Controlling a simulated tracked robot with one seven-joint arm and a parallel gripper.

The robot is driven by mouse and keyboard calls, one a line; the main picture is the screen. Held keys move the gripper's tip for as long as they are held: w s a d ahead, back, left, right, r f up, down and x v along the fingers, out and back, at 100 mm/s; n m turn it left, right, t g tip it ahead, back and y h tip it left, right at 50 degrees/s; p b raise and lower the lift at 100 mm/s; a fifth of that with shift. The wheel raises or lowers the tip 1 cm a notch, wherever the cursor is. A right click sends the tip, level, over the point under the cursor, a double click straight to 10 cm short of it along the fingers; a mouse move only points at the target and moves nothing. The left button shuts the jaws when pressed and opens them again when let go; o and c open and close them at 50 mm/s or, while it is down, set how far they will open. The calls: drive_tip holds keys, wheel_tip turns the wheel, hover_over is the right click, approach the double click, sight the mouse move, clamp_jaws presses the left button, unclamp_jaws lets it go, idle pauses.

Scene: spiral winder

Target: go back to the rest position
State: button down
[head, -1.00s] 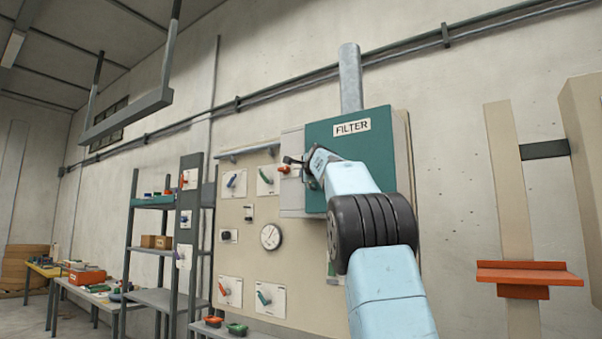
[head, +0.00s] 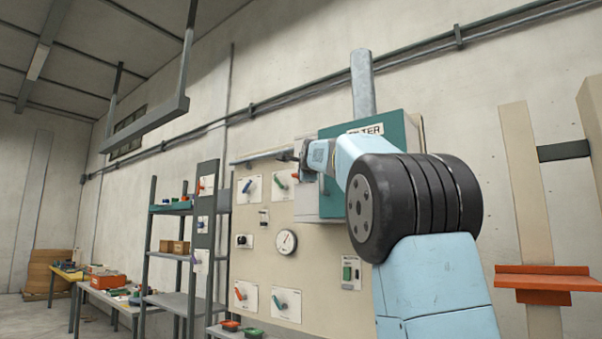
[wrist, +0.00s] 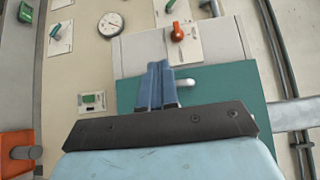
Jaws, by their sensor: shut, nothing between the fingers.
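My gripper (head: 287,156) is at the end of my raised arm, in front of the left part of the teal FILTER box (head: 413,135) in the head view. In the wrist view my gripper (wrist: 158,66) shows its two blue fingers together, with nothing between them. The teal box door (wrist: 225,97) lies behind the fingers, and a white handle (wrist: 184,83) shows just right of them. I cannot tell from these views how far the fingers are from the door.
The beige panel (head: 258,268) with switches and a round gauge (head: 286,242) is left of the box. A grey shelf (head: 170,252) and a workbench (head: 100,290) stand further left. An orange ledge (head: 543,278) is at the right. A grey bar (head: 150,125) hangs at upper left.

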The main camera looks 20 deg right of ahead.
drive_tip(key=shift+s+a, duration=0.45)
drive_tip(key=s+a+f+n+g+y, duration=0.1)
drive_tip(key=s+a+f+n+g, duration=0.2)
drive_tip(key=s+f, duration=1.2)
drive_tip(key=s+a+f+n+g+y, duration=0.1)
drive_tip(key=s+a+f+n+g, duration=0.2)
drive_tip(key=s+f+n, duration=0.7)
drive_tip(key=s+a+f+n+g, duration=0.2)
drive_tip(key=s+f+n+g, duration=0.4)
drive_tip(key=s+f, duration=1.5)
wheel_tip(320, 180, down, 2)
drive_tip(key=shift+s+a+f+n+y, duration=0.2)
drive_tip(key=shift+s+a+n+y, duration=0.1)
drive_tip(key=shift+a+y, duration=0.1)
drive_tip(key=c, duration=1.8)
unclamp_jaws()
drive_tip(key=shift+c, duration=0.2)
